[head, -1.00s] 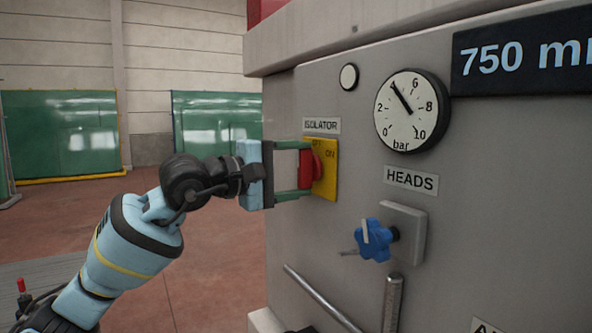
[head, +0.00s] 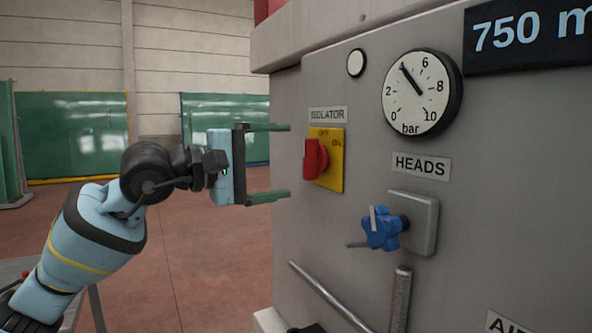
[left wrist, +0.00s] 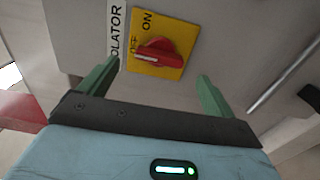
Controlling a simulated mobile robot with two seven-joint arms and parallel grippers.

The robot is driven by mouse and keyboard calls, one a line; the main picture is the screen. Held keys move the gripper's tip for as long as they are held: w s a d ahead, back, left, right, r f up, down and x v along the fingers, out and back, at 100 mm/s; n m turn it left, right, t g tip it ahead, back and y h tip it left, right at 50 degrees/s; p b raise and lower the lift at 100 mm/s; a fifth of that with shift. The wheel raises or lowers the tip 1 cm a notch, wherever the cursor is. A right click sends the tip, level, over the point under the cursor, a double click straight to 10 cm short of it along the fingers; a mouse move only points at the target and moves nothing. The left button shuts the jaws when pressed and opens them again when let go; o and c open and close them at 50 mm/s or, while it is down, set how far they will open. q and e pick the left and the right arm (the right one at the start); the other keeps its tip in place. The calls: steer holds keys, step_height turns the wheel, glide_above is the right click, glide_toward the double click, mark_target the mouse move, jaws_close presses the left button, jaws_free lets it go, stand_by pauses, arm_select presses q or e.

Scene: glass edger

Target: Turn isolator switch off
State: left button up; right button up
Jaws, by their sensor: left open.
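The isolator switch is a red knob (head: 316,158) on a yellow plate (head: 334,178), under an ISOLATOR label (head: 328,115) on the grey machine panel. In the left wrist view the knob (left wrist: 160,54) has a white pointer mark at its end by the OFF print; ON stands at another side of the plate. My left gripper (head: 287,160) is open and empty, in front of the switch and a little left of it. Its green fingers are clear of the knob. In the left wrist view the gripper (left wrist: 159,70) faces the plate, fingers apart.
A blue knob (head: 381,229) with a metal lever juts from the panel below right, under the HEADS label (head: 421,166) and the pressure gauge (head: 422,92). A metal bar (head: 325,297) lies lower. Floor left of the machine is open, with green screens (head: 72,135) behind.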

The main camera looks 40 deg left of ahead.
arm_select(q)
steer(key=shift+b+v, duration=0.55)
steer(key=shift+v, duration=0.7)
